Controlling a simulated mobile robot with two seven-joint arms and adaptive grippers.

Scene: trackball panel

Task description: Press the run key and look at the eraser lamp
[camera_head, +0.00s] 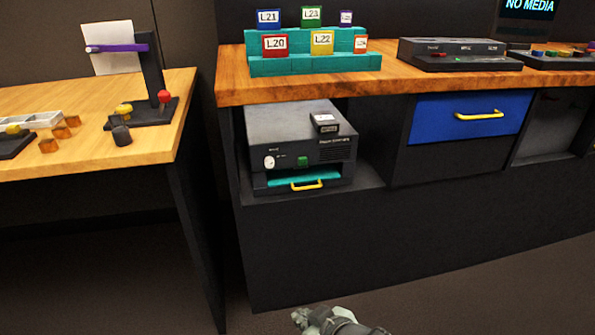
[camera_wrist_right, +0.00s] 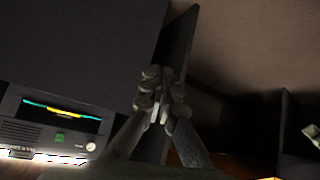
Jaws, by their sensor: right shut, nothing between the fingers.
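A dark grey box device (camera_head: 300,135), which looks like the eraser, stands in the open shelf under the wooden counter. Its front has a green square key (camera_head: 303,161), a white round dial (camera_head: 269,162) and a teal drawer front with a yellow handle (camera_head: 308,184). The key's label is too small to read, and I cannot make out a lit lamp. In the right wrist view the device appears upside down at lower left, with its green key (camera_wrist_right: 59,138). My right gripper (camera_head: 299,316) is shut and empty, low in front of the cabinet and apart from the device. My left gripper is out of view.
A small black module (camera_head: 324,122) lies on the device. Above, the counter (camera_head: 230,82) holds a teal rack (camera_head: 290,68) of labelled cartridges and a dark console (camera_head: 460,50). A blue drawer (camera_head: 435,118) is to the right. A wooden table (camera_head: 75,95) stands left across a gap.

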